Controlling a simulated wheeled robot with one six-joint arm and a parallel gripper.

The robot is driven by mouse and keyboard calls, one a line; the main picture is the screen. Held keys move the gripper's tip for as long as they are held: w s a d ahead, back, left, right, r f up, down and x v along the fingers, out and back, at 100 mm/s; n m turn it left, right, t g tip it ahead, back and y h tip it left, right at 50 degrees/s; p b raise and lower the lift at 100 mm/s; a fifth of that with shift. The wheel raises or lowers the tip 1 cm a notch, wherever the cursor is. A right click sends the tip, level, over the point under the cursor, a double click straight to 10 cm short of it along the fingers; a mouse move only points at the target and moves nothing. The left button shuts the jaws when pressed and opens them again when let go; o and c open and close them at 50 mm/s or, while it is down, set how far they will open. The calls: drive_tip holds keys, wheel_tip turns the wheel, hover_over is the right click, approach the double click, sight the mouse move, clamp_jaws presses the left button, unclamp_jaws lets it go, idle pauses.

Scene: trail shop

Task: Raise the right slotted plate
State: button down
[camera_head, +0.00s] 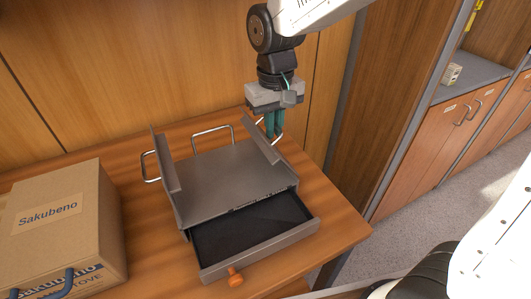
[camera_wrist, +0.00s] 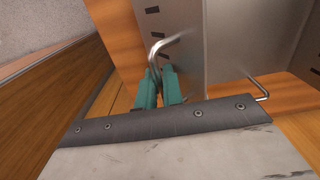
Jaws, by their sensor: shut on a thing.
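The right slotted plate (camera_head: 262,142) is a narrow grey metal plate standing up along the right side of a grey metal unit (camera_head: 235,180). Its dark slots show in the wrist view on the plate (camera_wrist: 178,62). A bent wire handle (camera_wrist: 157,48) projects at this side. My gripper (camera_head: 273,136) has teal fingers pointing down at the plate's outer side. In the wrist view my gripper (camera_wrist: 159,72) is shut on the wire handle, with its loop showing beyond the fingertips. The fingers partly hide where handle and plate join.
A matching left plate (camera_head: 165,158) stands opposite. Wire handles show at the back (camera_head: 212,130) and left (camera_head: 150,167). A cardboard box (camera_head: 75,225) stands left. The wooden wall is close behind.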

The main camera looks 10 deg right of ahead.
drive_tip(key=shift+r, duration=0.1)
drive_tip(key=shift+w+d, duration=0.2)
drive_tip(key=shift+d, duration=0.3)
drive_tip(key=shift+w+d, duration=0.15)
drive_tip(key=shift+d, duration=0.35)
drive_tip(key=shift+w+d+f, duration=0.15)
drive_tip(key=shift+d, duration=0.3)
drive_tip(key=shift+w+d+f, duration=0.1)
drive_tip(key=shift+d, duration=0.3)
drive_tip(key=c, duration=1.1)
unclamp_jaws()
